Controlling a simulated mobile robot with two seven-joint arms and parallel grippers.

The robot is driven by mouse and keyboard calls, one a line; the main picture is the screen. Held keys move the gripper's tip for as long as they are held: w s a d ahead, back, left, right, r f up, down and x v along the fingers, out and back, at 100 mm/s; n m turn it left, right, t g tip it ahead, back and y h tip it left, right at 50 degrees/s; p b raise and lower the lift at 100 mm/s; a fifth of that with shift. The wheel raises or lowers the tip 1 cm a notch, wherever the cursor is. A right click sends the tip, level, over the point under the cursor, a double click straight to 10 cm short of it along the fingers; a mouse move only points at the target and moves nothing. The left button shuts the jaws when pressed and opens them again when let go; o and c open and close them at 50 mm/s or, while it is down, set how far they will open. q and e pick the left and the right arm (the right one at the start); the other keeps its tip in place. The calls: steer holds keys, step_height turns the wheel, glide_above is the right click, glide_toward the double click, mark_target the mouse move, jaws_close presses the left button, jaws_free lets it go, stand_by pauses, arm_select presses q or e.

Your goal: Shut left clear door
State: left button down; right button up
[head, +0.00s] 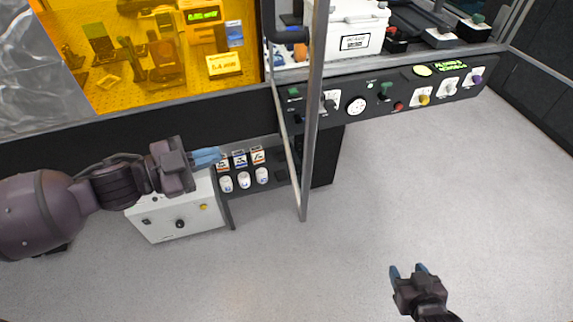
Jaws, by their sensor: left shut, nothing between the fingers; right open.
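The clear door (313,110) has a grey metal frame and stands open. It sticks out from the front of the machine toward me and is seen nearly edge-on. A dark bar like a handle (291,36) shows near its upper part. My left gripper (207,157) has blue fingertips, is shut and empty, and is to the left of the door frame, apart from it. My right gripper (408,271) is open and empty, low on the right over the floor, well apart from the door.
An orange window (150,50) covers the left bay. A control panel (385,100) with knobs and buttons runs along the front right. A white box (350,30) sits inside the open bay. A white cabinet (180,215) stands below my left gripper. Grey floor (430,180) is clear at right.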

arm_select(q)
steer(key=s+n+g+h, duration=0.1)
steer(key=s+g+h, duration=0.1)
steer(key=s+g, duration=0.3)
steer(key=n+h+p, duration=0.1)
steer(key=p, duration=0.1)
glide_toward(300, 172)
steer(key=d, duration=0.7)
steer(key=shift+w+d+r, duration=0.2)
steer(key=shift+w+d, duration=0.05)
steer(key=shift+w, duration=0.2)
